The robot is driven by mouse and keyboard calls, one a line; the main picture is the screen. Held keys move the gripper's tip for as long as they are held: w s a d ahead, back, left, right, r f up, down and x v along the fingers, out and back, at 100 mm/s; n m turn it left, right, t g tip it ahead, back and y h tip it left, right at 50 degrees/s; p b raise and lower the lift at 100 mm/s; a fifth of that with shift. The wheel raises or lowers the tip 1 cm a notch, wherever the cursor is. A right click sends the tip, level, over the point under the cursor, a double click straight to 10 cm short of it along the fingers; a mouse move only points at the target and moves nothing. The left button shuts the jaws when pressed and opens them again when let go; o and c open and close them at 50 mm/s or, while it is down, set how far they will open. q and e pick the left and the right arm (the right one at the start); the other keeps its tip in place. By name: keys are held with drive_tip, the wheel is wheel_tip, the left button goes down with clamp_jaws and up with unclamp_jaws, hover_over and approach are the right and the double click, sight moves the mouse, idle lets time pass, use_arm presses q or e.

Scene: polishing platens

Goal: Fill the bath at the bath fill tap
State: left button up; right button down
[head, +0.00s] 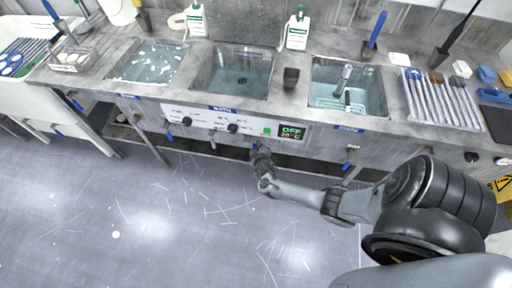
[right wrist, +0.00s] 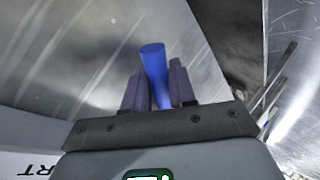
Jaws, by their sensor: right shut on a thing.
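The middle bath (head: 232,72) is a square steel basin set in the grey bench; a dark drain shows on its floor and I see no clear water surface in it. My right gripper (head: 257,148) is under the bench front, below the control panel, at a blue tap handle (head: 253,145). In the right wrist view the blue handle (right wrist: 155,72) stands between the two dark fingers of the right gripper (right wrist: 158,88), which are shut on it. The tap's body and spout are hidden behind the gripper. My left gripper is not in view.
The control panel (head: 200,122) has dark knobs and a green display (head: 291,132) reading OFF. Basins with water stand left (head: 150,62) and right (head: 325,97). Another blue-handled valve (head: 349,164) hangs below the right basin.

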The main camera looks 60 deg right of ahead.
drive_tip(key=c, duration=1.1)
unclamp_jaws()
drive_tip(key=shift+s+a+r+p, duration=0.2)
drive_tip(key=shift+a+r+p, duration=0.1)
drive_tip(key=p+v, duration=0.4)
drive_tip(key=v, duration=0.6)
drive_tip(key=shift+f, duration=0.1)
